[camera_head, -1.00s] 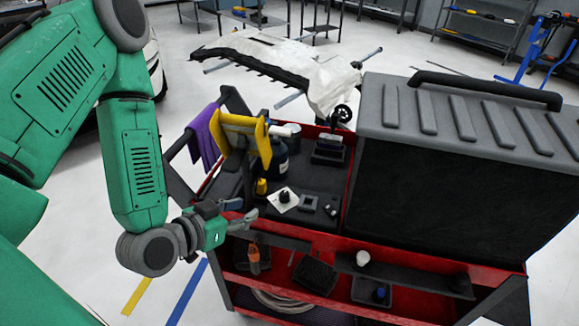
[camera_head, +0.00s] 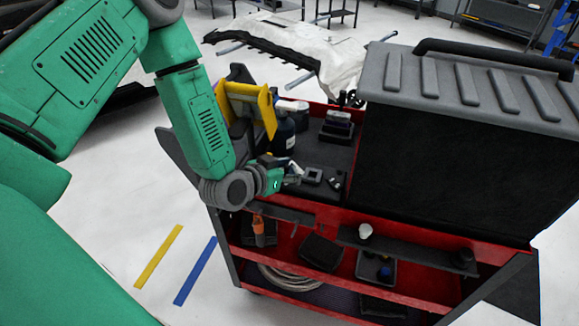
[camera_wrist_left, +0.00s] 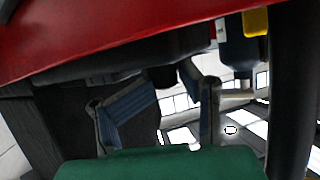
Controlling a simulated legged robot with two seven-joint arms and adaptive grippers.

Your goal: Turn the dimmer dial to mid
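The dimmer is a white square plate with a dark round knob, on the cart's black top. In the head view only a sliver of the white plate (camera_head: 297,168) shows, and my left gripper (camera_head: 288,174) hides the knob. In the left wrist view, which looks upside down, the two fingers of my left gripper (camera_wrist_left: 168,80) are apart. A dark round piece, seemingly the knob (camera_wrist_left: 161,77), sits between or just beyond the fingertips. I cannot tell whether they touch it. The dial's setting is not readable. My right gripper is not in view.
The red cart (camera_head: 420,229) holds a large grey case (camera_head: 450,150) at the right. A yellow holder (camera_head: 268,112) and a dark bottle (camera_head: 284,135) stand behind the gripper. Small dark blocks (camera_head: 312,176) lie just right of it. Lower shelves hold trays.

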